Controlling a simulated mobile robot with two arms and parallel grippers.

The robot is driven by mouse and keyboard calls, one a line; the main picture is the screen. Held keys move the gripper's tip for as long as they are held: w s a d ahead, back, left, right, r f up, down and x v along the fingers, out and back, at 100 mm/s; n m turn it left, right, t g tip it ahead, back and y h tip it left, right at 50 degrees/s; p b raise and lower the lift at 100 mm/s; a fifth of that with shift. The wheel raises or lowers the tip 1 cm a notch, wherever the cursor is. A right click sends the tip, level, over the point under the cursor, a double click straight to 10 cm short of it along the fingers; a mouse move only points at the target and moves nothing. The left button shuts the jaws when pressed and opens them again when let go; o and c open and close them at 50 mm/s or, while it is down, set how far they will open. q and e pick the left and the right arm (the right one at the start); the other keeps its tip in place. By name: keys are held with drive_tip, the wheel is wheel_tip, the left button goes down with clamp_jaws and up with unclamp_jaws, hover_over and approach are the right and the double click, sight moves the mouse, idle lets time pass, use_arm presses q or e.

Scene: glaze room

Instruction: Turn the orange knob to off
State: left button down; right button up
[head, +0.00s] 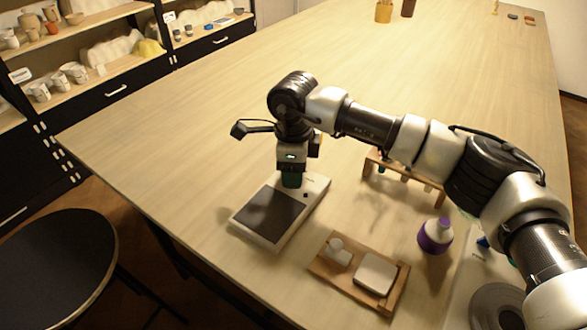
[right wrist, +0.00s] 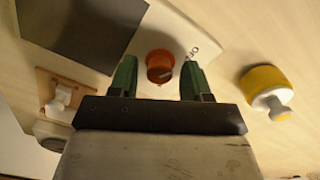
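The orange knob (right wrist: 160,66) shows in the right wrist view on the white face of a flat device, beside its dark square plate (right wrist: 85,25). Small marks are printed next to the knob. My right gripper (right wrist: 158,80) is open, with one green finger on each side of the knob and a gap to each. In the head view the device (head: 268,241) lies on the table, and my right gripper (head: 291,180) points down over its far end, hiding the knob there. My left gripper is not in view.
A wooden tray (head: 319,270) with a white dish stands right of the device. A purple and white bottle (head: 435,236) and a wooden rack (head: 408,178) are further right. A black stool (head: 60,265) is at left. The table's far left is clear.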

wheel_tip(320, 180, up, 11)
drive_tip(key=shift+w+f+b, duration=0.1)
drive_tip(key=shift+w+b, duration=0.05)
drive_tip(key=shift+b, duration=0.55)
